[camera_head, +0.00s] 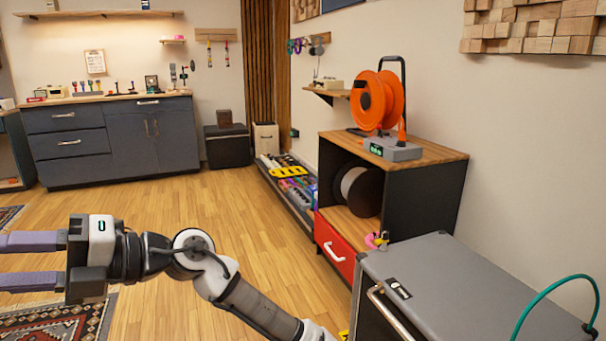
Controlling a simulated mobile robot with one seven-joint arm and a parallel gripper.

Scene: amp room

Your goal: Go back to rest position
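My gripper (30,262) is at the lower left of the head view, pointing left. Its two purple-grey fingers are apart, with floor visible between them, and the part that shows is empty. The fingertips are cut off by the left picture edge. My arm comes in from the bottom middle and bends to the left, held above the wooden floor and a patterned rug (55,318). Nothing touches the arm or gripper in this view.
A grey-topped cabinet (465,285) stands at the lower right, close to my arm. Behind it is a shelf unit (440,152) with an orange cable reel (377,100) and a red drawer (334,247). A dark workbench (110,140) stands at the back left. The middle floor (235,215) is clear.

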